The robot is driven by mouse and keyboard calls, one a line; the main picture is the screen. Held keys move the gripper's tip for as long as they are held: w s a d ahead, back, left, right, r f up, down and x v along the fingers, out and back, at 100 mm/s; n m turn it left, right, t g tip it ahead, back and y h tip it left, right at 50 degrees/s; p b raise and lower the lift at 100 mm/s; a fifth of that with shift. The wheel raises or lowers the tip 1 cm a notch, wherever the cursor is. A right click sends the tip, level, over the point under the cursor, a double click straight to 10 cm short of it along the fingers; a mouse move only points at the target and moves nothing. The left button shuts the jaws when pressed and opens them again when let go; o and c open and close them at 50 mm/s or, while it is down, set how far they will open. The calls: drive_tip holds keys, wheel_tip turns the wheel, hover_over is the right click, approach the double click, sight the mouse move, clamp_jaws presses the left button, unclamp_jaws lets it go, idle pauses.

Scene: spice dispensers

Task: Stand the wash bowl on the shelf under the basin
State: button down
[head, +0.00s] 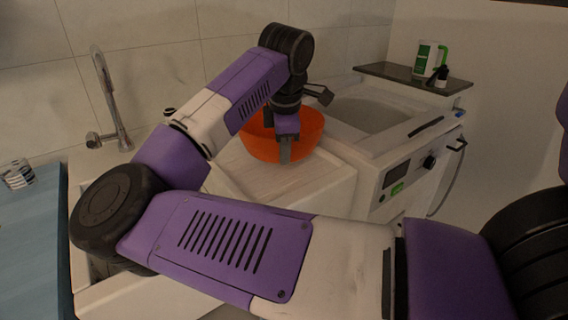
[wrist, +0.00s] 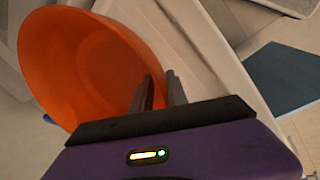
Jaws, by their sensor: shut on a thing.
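The orange wash bowl (head: 308,135) is at the right end of the pale countertop, beside the washing machine. My gripper (head: 285,152) is shut on its near rim. In the wrist view the bowl (wrist: 72,65) fills the upper left, and its rim runs between the two fingers of my gripper (wrist: 160,80). I cannot tell whether the bowl touches the surface below it. A tap (head: 108,95) stands at the left by the wall. The basin by it is mostly hidden behind my arm, and the shelf under it is not clearly visible.
The washing machine (head: 395,178) stands right of the counter. A dark wall shelf (head: 400,76) above it holds a green-and-white container (head: 428,60) and a small dark bottle (head: 440,78). A blue surface (head: 30,235) with a striped cup (head: 17,174) is at far left.

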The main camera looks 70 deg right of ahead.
drive_tip(key=shift+f, duration=1.65)
drive_tip(key=shift+f+b, duration=0.15)
drive_tip(key=shift+b, duration=0.15)
drive_tip(key=c, duration=1.3)
unclamp_jaws()
drive_tip(key=p+v, duration=0.1)
drive_tip(key=v, duration=1.1)
drive_tip(key=shift+p, duration=0.3)
